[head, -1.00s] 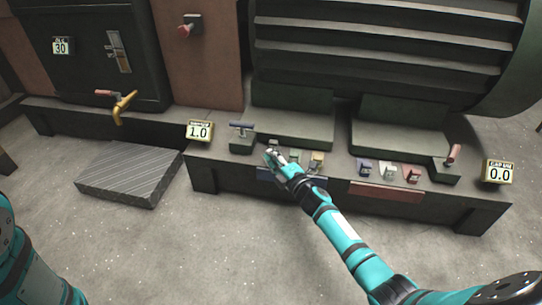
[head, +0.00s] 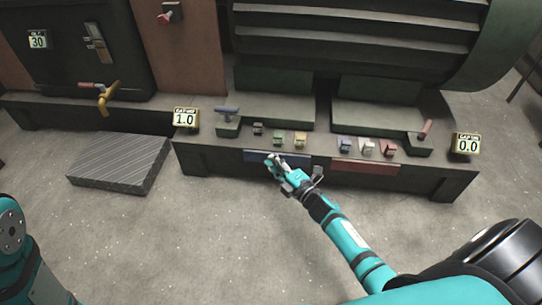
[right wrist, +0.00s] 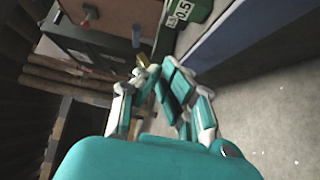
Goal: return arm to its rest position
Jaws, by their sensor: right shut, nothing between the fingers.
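My right gripper (head: 272,160) is in the head view, in front of the blue panel on the front of the low dark bench. It is shut and empty. In the right wrist view my right gripper (right wrist: 160,72) also shows, with its fingers together. My right arm reaches up to it from the lower right of the head view. My left arm (head: 20,250) shows only in part at the lower left of the head view; its gripper is not in view.
The bench (head: 210,160) carries a T-handle lever (head: 228,113), several small coloured switches, a red-handled lever (head: 425,129) and displays reading 1.0 (head: 184,118) and 0.0 (head: 466,145). A striped slab (head: 118,163) lies on the floor at left. The floor in front is clear.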

